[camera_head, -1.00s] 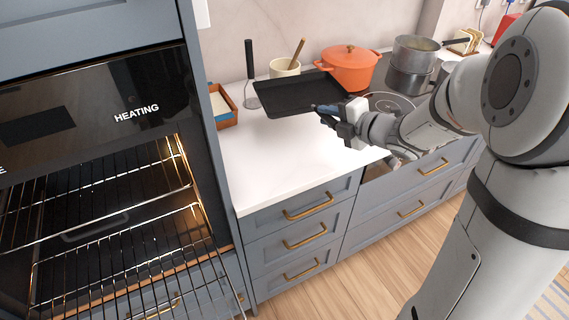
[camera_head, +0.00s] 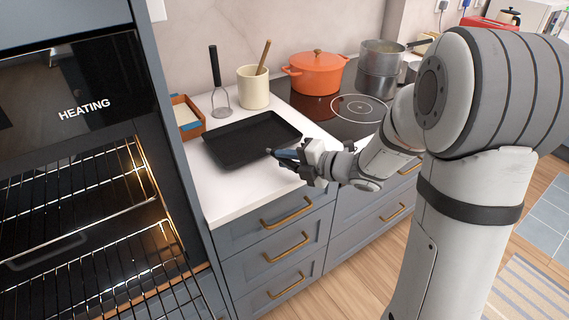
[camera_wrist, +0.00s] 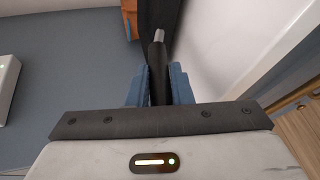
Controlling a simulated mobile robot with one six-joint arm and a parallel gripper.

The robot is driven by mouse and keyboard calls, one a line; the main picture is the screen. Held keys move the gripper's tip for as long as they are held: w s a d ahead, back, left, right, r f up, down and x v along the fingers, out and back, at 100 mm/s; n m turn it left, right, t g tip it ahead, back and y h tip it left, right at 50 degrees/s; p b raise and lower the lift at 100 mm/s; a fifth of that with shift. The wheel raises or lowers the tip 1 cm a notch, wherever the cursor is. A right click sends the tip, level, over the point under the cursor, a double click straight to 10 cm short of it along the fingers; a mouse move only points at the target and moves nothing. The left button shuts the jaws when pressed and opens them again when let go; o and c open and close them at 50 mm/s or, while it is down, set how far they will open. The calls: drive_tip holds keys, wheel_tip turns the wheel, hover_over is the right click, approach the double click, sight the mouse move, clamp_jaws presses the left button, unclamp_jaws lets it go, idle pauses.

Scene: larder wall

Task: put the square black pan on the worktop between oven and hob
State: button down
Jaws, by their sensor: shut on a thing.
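The square black pan (camera_head: 245,137) is level over the white worktop (camera_head: 228,194) between oven and hob. It looks resting on the surface or just above it; I cannot tell which. My gripper (camera_head: 279,154) is at the pan's front right side, fingers pointing left. In the wrist view, my gripper's blue fingers (camera_wrist: 159,82) are shut on the pan's dark handle (camera_wrist: 159,60), which has a grey end. The oven (camera_head: 85,150) is at the left, with its racks showing. The black hob (camera_head: 345,112) is to the right of the pan.
Behind the pan stand a cream crock (camera_head: 254,90), a masher (camera_head: 216,85) and a wooden box (camera_head: 187,117). An orange pot (camera_head: 316,73) and stacked steel pots (camera_head: 379,72) are on the hob. Bare worktop shows in front of the pan.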

drive_tip(key=shift+f, duration=0.55)
drive_tip(key=c, duration=1.3)
unclamp_jaws()
